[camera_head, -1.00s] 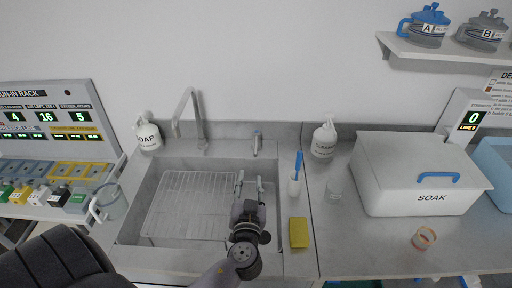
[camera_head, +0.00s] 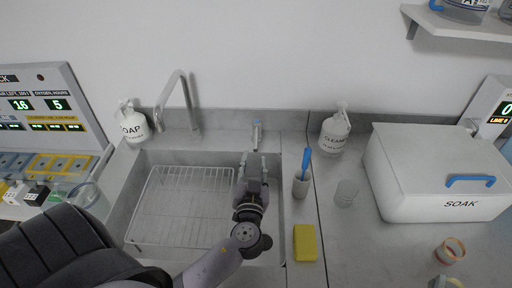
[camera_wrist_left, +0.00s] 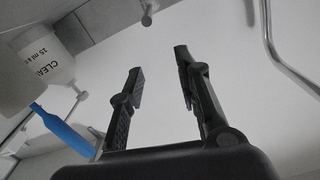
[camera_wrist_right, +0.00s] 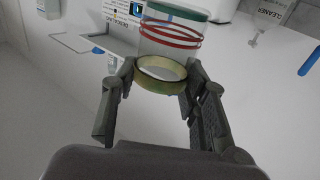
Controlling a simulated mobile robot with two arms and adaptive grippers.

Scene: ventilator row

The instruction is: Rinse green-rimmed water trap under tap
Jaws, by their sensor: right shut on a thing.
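The curved tap spout (camera_head: 187,105) stands at the sink's back left; no water shows.
The sink (camera_head: 145,180) holds a wire rack (camera_head: 185,205). Right of it are a brush holder (camera_head: 301,187), a yellow sponge (camera_head: 305,243), a cleaner bottle (camera_head: 334,132), a small clear cup (camera_head: 346,192) and the SOAK box (camera_head: 440,185). A soap bottle (camera_head: 132,125) stands back left.

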